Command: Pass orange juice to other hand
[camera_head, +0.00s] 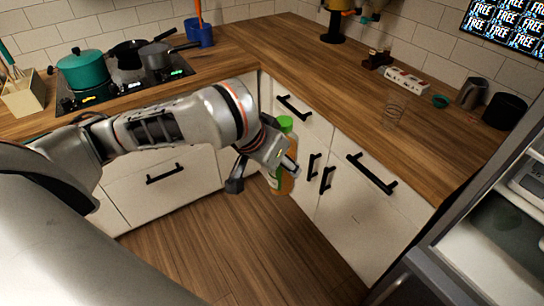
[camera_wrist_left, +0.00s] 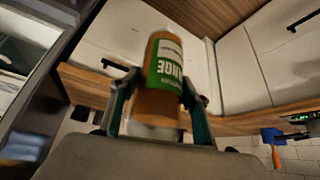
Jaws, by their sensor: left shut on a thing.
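The orange juice (camera_head: 283,180) is a bottle with a green cap and a green label. My left gripper (camera_head: 265,168) is shut on it and holds it in the air in front of the corner cabinets, cap up and slightly tilted. In the left wrist view the orange juice (camera_wrist_left: 164,75) sits between the two fingers of my left gripper (camera_wrist_left: 160,112), with part of its label text readable. My right gripper is not in view.
A wooden counter (camera_head: 300,62) runs around the corner above white cabinets with black handles. On it are a stove with a teal pot (camera_head: 84,72) and a clear cup (camera_head: 394,108). An open fridge (camera_head: 500,235) stands at the right. The floor (camera_head: 215,240) below is clear.

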